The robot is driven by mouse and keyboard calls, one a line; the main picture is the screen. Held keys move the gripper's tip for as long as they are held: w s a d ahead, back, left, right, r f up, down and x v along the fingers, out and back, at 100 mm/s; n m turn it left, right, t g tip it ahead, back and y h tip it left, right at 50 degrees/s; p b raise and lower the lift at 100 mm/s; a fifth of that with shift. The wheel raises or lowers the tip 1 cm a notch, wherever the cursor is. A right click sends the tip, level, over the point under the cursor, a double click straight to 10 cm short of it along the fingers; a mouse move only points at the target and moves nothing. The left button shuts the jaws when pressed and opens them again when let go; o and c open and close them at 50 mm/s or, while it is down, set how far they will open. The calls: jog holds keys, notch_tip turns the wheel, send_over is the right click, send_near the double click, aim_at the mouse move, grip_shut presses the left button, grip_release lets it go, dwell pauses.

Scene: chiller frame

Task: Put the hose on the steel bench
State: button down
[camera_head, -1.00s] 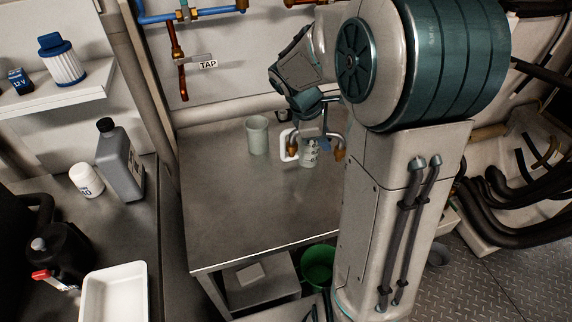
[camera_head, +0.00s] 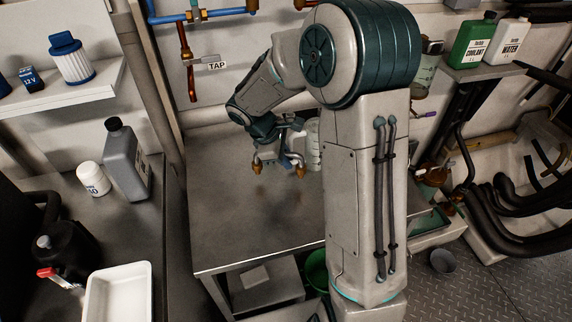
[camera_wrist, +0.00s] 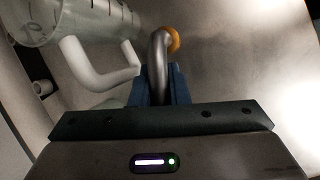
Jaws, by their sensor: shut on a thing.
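The steel bench (camera_head: 225,235) stands in the middle of the head view with a broad bare top. My gripper (camera_head: 279,146) is above the bench's rear part, shut on the hose (camera_head: 300,170). In the wrist view the hose (camera_wrist: 159,68) rises from between the fingers to an orange end.
A clear measuring jug (camera_head: 314,146) with a white handle (camera_wrist: 100,68) stands on the bench close to the hose, partly hidden by my arm. The bench's front and left are clear. A left counter holds a grey bottle (camera_head: 127,165) and a white tray (camera_head: 119,300).

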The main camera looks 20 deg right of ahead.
jog(key=shift+f, duration=1.6)
jog(key=c, duration=1.4)
grip_release()
jog(key=shift+r, duration=0.3)
jog(key=v, duration=1.1)
jog(key=shift+s+d+r+m+t+y, duration=0.75)
jog(key=shift+s+m, duration=1.45)
jog(key=shift+s, duration=1.2)
jog(key=shift+s+d+r+m+t+y, duration=0.2)
jog(key=shift+s+r+m+y, duration=0.55)
jog(key=shift+s+m, duration=2.05)
jog(key=shift+s+d+r+m+t+y, duration=0.5)
jog(key=shift+s+m+y, duration=0.8)
jog(key=shift+s, duration=2.65)
